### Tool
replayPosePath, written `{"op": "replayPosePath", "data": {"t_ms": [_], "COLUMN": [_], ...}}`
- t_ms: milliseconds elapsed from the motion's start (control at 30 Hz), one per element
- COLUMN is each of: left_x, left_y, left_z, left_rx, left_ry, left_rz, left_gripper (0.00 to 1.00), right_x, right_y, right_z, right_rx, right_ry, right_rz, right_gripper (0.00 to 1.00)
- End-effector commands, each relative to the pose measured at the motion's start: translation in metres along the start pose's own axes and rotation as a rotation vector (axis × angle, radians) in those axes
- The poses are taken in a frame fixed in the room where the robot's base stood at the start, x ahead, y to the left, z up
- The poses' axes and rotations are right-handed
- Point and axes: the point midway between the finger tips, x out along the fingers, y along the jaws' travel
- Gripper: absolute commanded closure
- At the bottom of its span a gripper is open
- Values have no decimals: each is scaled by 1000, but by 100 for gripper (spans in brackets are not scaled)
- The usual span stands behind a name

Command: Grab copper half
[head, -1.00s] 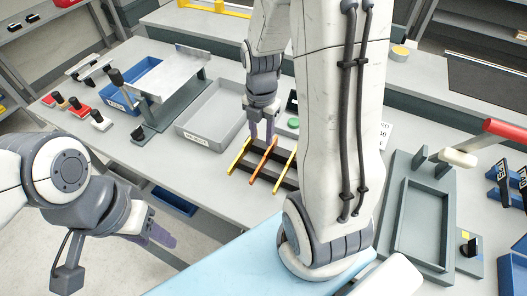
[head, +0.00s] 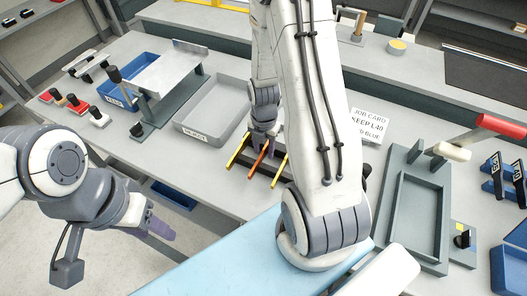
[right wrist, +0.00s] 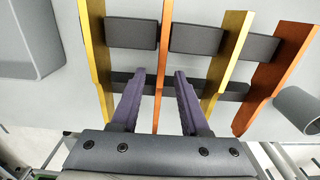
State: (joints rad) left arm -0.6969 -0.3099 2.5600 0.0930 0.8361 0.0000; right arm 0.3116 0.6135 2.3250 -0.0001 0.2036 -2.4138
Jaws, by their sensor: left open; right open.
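A dark rack (head: 250,170) on the bench holds flat bars, seen in the head view as yellow, orange-copper and yellow. In the right wrist view, a copper bar (right wrist: 164,50) lies between the open fingers of my right gripper (right wrist: 160,74). A yellow bar (right wrist: 95,45) is to its left, and another yellow bar (right wrist: 228,55) and a second copper bar (right wrist: 280,75) to its right. I cannot tell whether the fingers touch the bar. In the head view, my right gripper (head: 265,140) is low over the rack. My left gripper (head: 160,228) is open and empty, off the bench.
A grey reject tray (head: 215,110) and a blue keep tray (head: 125,95) stand left of the rack. A grey-green fixture (head: 420,215) with a red-handled lever (head: 500,126) is on the right. My right arm hides part of the bench.

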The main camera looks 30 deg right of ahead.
Motion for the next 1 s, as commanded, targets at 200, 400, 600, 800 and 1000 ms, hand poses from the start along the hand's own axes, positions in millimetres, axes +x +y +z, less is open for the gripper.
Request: {"op": "replayPosePath", "data": {"t_ms": [200,400,600,800,1000], "left_x": [0,0,0,0,0], "left_y": [0,0,0,0,0], "left_z": [0,0,0,0,0], "left_rx": [0,0,0,0,0], "left_ry": [0,0,0,0,0], "left_rz": [0,0,0,0,0], "left_gripper": [50,50,50,50,50], "right_x": [3,3,2,2,2], "right_y": [0,0,0,0,0], "right_z": [0,0,0,0,0], "right_rx": [0,0,0,0,0], "right_ry": [-1,-1,0,0,-1], "right_rz": [1,1,0,0,1], "right_gripper": [55,100,100,100,100]}}
